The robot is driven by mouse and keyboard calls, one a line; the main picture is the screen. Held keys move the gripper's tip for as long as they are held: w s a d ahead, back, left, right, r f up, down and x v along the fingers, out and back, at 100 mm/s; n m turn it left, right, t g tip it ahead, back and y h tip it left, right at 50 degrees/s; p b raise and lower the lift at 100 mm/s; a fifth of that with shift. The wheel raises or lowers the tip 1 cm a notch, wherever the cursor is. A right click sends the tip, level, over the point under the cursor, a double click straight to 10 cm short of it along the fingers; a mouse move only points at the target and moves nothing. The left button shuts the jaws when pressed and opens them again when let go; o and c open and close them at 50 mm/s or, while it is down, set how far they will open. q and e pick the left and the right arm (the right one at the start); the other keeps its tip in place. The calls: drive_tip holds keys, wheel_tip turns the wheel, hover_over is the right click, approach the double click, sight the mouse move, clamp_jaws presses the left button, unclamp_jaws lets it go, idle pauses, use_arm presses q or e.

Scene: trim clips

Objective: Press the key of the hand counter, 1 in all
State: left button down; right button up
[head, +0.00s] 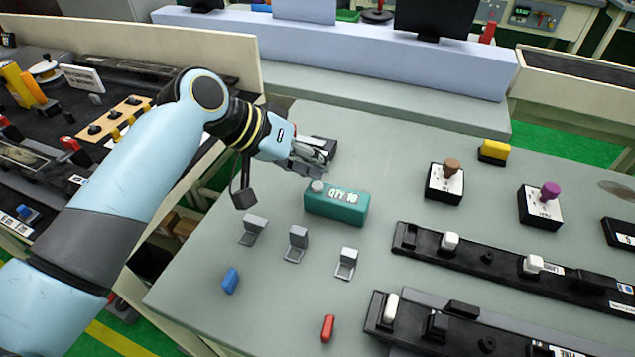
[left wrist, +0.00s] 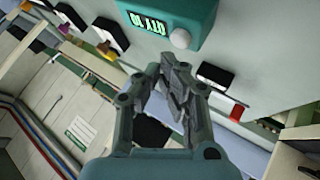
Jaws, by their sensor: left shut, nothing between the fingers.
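The hand counter (head: 336,205) is a teal box on the grey table, with "QTY 10" on its front and a round grey key (head: 317,187) on its top left. It also shows at the top of the left wrist view (left wrist: 168,22), with its key (left wrist: 181,38) at its lower right corner. My left gripper (head: 322,158) is shut and empty, behind the counter in the head view and apart from it. In the left wrist view its fingertips (left wrist: 165,65) sit just below the key. My right gripper is not in view.
Several grey clips (head: 297,243) stand in front of the counter, with a blue piece (head: 230,280) and a red piece (head: 327,328) nearby. Black rails (head: 510,268) with white clips lie at the right. Two boxes with brown (head: 452,165) and purple (head: 550,191) knobs stand further back.

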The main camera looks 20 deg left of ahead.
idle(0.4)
use_arm(q)
drive_tip(key=shift+f, duration=0.1)
drive_tip(key=shift+f, duration=0.3)
drive_tip(key=shift+f, duration=0.45)
idle(0.6)
idle(0.3)
drive_tip(key=shift+r+p, duration=0.85)
